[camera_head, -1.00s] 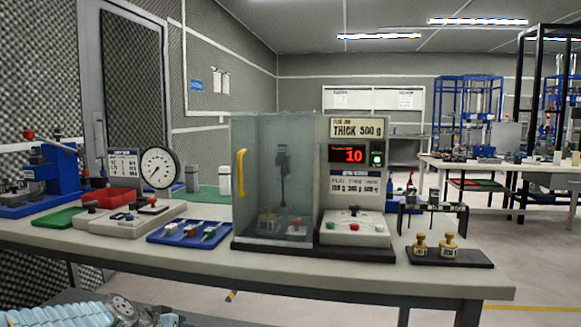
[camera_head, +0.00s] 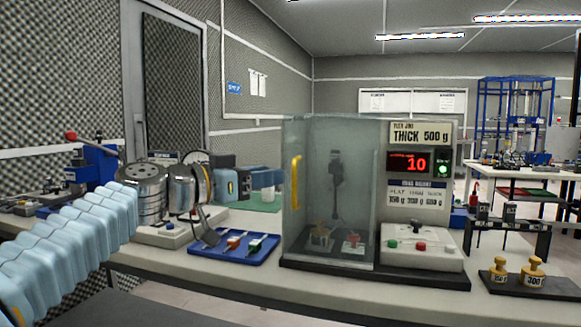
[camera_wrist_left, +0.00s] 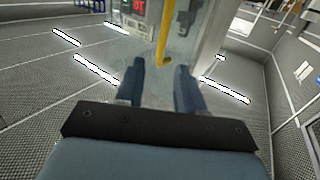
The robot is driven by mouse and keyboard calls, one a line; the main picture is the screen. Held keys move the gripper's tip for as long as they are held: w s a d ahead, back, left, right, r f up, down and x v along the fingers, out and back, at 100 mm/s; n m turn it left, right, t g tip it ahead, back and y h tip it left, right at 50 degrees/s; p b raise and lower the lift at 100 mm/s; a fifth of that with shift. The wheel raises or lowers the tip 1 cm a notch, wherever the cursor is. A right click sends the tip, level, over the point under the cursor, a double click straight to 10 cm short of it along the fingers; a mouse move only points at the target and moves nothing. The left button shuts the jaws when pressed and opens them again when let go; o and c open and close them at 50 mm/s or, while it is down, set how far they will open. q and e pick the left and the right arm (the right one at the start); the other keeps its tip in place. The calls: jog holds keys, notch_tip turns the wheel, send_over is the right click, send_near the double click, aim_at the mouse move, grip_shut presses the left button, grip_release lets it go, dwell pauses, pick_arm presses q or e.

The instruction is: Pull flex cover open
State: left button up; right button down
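The flex cover (camera_head: 345,220) is a clear, greyish box front on the test unit, with a yellow vertical handle (camera_head: 296,182) on its left edge. It looks closed. My left gripper (camera_head: 270,180) comes in from the left, with its fingers pointing at the handle and just short of it. In the left wrist view the two blue fingers (camera_wrist_left: 159,66) are apart, and the yellow handle (camera_wrist_left: 162,40) shows ahead between them. I cannot tell whether they touch it. Behind the cover hangs a dark fixture, blurred by the panel. My right gripper is not in view.
The unit's panel (camera_head: 420,195) with a red "10" display and a button box (camera_head: 422,244) stands right of the cover. A blue tray (camera_head: 234,248) lies below my left gripper. Brass weights (camera_head: 533,272) stand on a dark base at right.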

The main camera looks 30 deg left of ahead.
pick_arm(q)
jog(key=p+x, duration=0.1)
jog(key=x, duration=0.5)
jog(key=shift+s, duration=0.1)
grip_shut()
